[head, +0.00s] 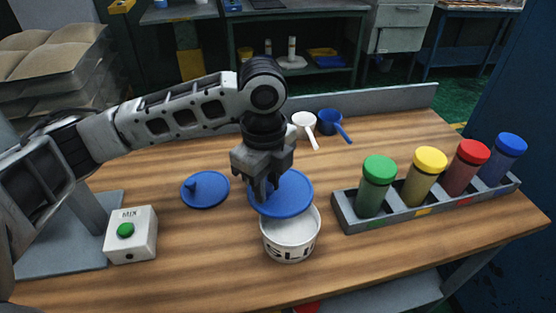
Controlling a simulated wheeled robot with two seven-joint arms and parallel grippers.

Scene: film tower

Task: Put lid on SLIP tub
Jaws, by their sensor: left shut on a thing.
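The SLIP tub (290,243) is a white round tub near the front middle of the wooden table. Its dark lettering faces me and is partly cut off by the curve. My left gripper (265,190) is shut on a blue round lid (292,190). It holds the lid over the back of the tub, slightly tilted, with part of the tub's open mouth showing in front. Whether the lid touches the rim, I cannot tell. Another blue lid (205,190) with a knob lies flat on the table to the left. My right gripper is not in view.
A rack (430,207) with green, yellow, red and blue capped bottles stands on the right. A white box with a green button (131,235) is at the left. A white scoop (305,124) and a blue scoop (331,124) lie at the back.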

